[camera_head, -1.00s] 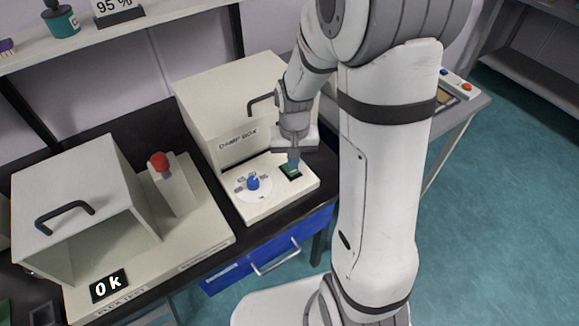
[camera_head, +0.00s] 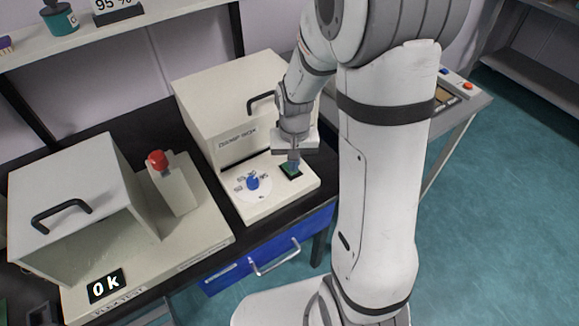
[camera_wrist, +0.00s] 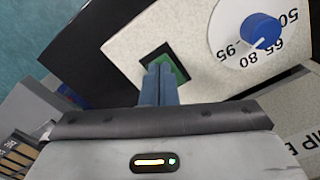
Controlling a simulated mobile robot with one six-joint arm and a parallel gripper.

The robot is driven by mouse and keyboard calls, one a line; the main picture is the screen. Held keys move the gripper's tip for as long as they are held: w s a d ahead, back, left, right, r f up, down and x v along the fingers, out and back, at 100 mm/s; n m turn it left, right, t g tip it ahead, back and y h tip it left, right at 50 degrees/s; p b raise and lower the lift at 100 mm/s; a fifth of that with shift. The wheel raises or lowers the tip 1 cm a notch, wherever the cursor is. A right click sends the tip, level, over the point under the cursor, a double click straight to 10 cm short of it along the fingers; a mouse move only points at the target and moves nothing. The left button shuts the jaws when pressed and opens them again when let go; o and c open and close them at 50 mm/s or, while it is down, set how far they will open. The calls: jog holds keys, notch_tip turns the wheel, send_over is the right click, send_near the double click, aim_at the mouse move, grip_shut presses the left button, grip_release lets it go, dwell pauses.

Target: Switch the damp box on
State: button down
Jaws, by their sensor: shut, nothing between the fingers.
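The damp box (camera_head: 225,95) is a cream box with a black handle and a low front panel. On the panel are a blue dial (camera_head: 252,182) and a green switch (camera_head: 291,170) in a dark frame. The dial (camera_wrist: 258,30) also shows in the wrist view, with numbers around it. My gripper (camera_head: 294,163) is over the switch, pointing down. In the wrist view its blue fingers (camera_wrist: 160,72) are shut, with their tips over the green switch (camera_wrist: 176,66) and hiding part of it. I cannot tell whether the tips touch it.
To the left stands a flex test machine (camera_head: 75,195) with a red knob (camera_head: 157,160) and a display (camera_head: 106,286) reading "0k". A blue drawer (camera_head: 270,255) is under the dark bench. A shelf (camera_head: 120,30) runs above. Open floor lies to the right.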

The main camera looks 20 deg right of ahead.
jog(key=shift+f, duration=0.35)
jog(key=shift+r, duration=0.15)
jog(key=shift+r+p, duration=2.35)
jog(key=shift+r, duration=1)
jog(key=s+r+n+t, duration=0.2)
jog(key=s+r+t, duration=0.1)
jog(key=s+r, duration=1.1)
jog(key=shift+r, duration=0.3)
